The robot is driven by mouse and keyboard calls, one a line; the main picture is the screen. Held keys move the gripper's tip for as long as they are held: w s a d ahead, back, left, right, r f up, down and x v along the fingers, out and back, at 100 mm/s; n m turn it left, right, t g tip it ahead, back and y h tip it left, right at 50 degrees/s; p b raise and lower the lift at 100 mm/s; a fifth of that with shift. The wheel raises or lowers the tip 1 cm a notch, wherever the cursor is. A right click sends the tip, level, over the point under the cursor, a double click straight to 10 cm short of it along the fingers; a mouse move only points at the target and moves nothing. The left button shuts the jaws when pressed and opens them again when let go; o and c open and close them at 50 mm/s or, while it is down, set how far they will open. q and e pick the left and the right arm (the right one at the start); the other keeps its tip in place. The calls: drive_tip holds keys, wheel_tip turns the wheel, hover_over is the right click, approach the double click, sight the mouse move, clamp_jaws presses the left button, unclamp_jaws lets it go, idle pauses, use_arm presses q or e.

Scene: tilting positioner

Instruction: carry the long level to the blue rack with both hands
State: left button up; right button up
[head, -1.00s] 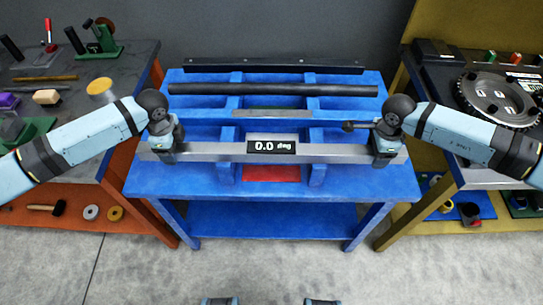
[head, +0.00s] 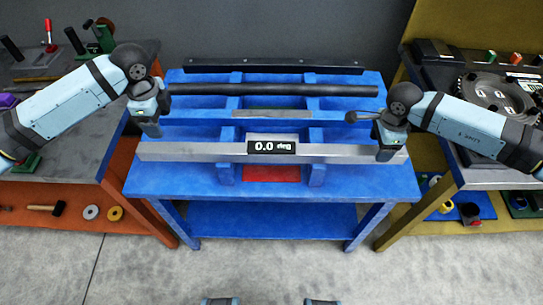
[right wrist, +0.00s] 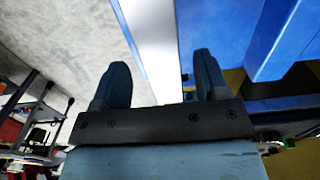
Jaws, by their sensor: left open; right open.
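The long level (head: 205,151) is a silver bar with a display reading 0.0 deg. It lies across the front of the blue rack (head: 350,181), level with its front edge. My left gripper (head: 151,133) is open and empty, raised above and behind the bar's left end. My right gripper (head: 386,156) is open at the bar's right end, hiding part of it. In the right wrist view, the level (right wrist: 160,38) runs between the two spread fingers of my right gripper (right wrist: 160,78); contact cannot be told.
A dark pipe (head: 270,89), a dark rail (head: 275,67) and a thinner grey bar (head: 272,113) lie further back on the rack. A bench with an orange lower shelf stands left; one with a toothed disc (head: 497,100) stands right. The floor in front is clear.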

wheel_tip(320, 180, up, 9)
drive_tip(key=shift+f, duration=0.2)
idle(0.5)
